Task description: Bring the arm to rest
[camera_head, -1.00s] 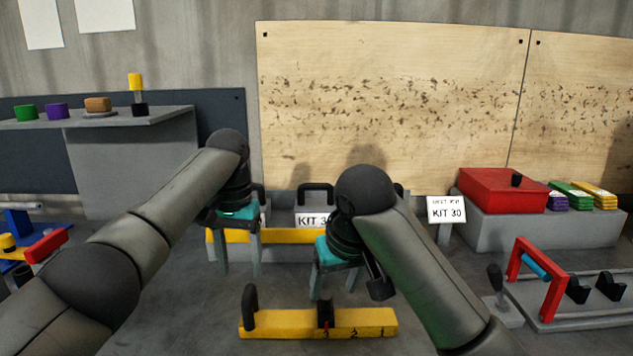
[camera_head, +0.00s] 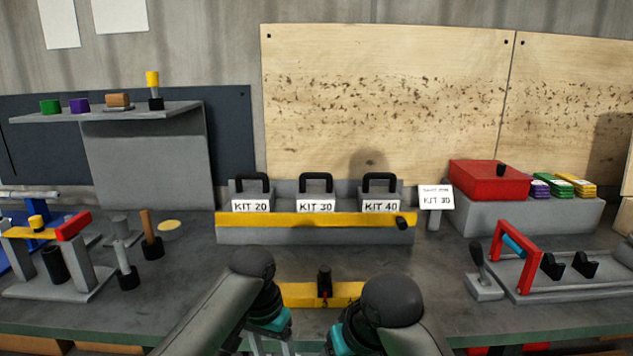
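My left gripper (camera_head: 272,338) is at the bottom middle, in front of the yellow block (camera_head: 298,294) on the bench. Its teal part and the tops of its grey fingers show; the fingertips are cut off by the lower edge. My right gripper (camera_head: 340,343) is just to its right, mostly hidden behind its own wrist and the lower edge. I cannot tell whether either is open or shut, and I see nothing held. My two arms are folded close together, apart from the kit holder.
Kit boxes 20 (camera_head: 250,192), 30 (camera_head: 315,192) and 40 (camera_head: 381,192) stand behind a yellow bar (camera_head: 300,219). A red box (camera_head: 487,181) and red-framed fixture (camera_head: 527,258) are at right. Fixtures with a red-ended bar (camera_head: 73,225) are at left.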

